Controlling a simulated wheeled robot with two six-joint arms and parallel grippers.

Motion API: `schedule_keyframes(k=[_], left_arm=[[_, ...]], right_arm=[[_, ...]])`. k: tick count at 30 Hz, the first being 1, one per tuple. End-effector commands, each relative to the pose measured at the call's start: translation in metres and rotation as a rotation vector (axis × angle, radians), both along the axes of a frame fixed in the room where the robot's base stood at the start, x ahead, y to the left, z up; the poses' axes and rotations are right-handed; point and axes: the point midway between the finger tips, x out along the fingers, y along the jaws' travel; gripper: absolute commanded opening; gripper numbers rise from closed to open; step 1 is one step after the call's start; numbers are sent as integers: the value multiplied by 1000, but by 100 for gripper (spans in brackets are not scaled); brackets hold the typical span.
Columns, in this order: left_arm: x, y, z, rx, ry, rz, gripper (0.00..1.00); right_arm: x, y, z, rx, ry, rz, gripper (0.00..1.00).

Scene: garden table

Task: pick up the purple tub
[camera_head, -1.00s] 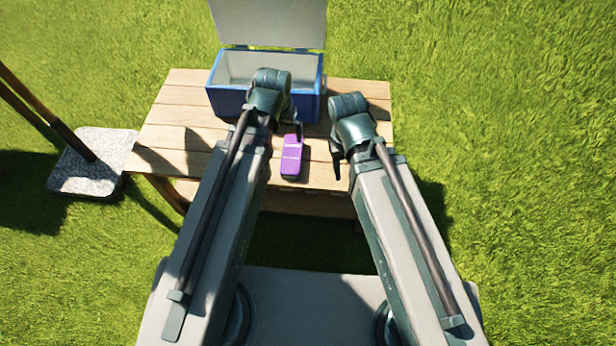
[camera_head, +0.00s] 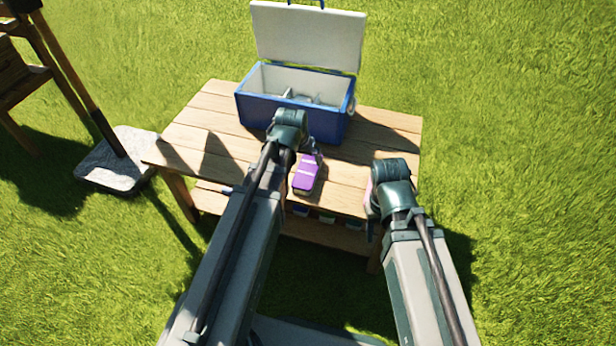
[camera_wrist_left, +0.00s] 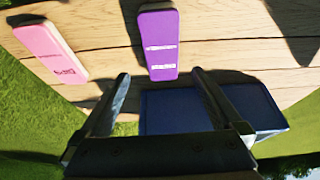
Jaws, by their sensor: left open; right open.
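The purple tub (camera_head: 306,174) lies on the table near its front edge, with pale bands across it. It also shows at the top middle of the left wrist view (camera_wrist_left: 160,47). My left gripper (camera_head: 314,150) is open at the tub's far end. In the left wrist view the fingers (camera_wrist_left: 161,82) are spread apart and empty, and the tub lies beyond their tips, roughly in line with the gap. My right gripper (camera_head: 369,203) is open by the table's front right edge, its fingers partly hidden by its own wrist.
A pink tub (camera_wrist_left: 52,52) lies beside the purple one. The blue cooler (camera_head: 290,115), lid open, stands behind on the wooden table (camera_head: 205,135). Small things sit on the lower shelf. A stone slab (camera_head: 120,158) with a pole is at left.

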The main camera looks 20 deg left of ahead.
Motion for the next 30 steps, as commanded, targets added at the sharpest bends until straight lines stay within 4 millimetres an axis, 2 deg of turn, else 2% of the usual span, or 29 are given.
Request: schedule_keyframes(k=[1, 9, 12, 22, 30], left_arm=[[4, 0, -14, 0, 0, 0, 100], [21, 0, -53, 0, 1, 0, 100], [24, 0, -60, 0, 1, 0, 100], [28, 0, -66, 0, 1, 0, 100], [46, 2, -97, 0, 1, 0, 100]], right_arm=[[0, 0, -14, 0, 0, 0, 50], [1, -1, -53, -7, -2, 2, 50], [1, -2, -60, -8, -3, 4, 50], [1, -2, -65, -10, -4, 4, 50], [1, -2, -96, -10, -5, 8, 50]])
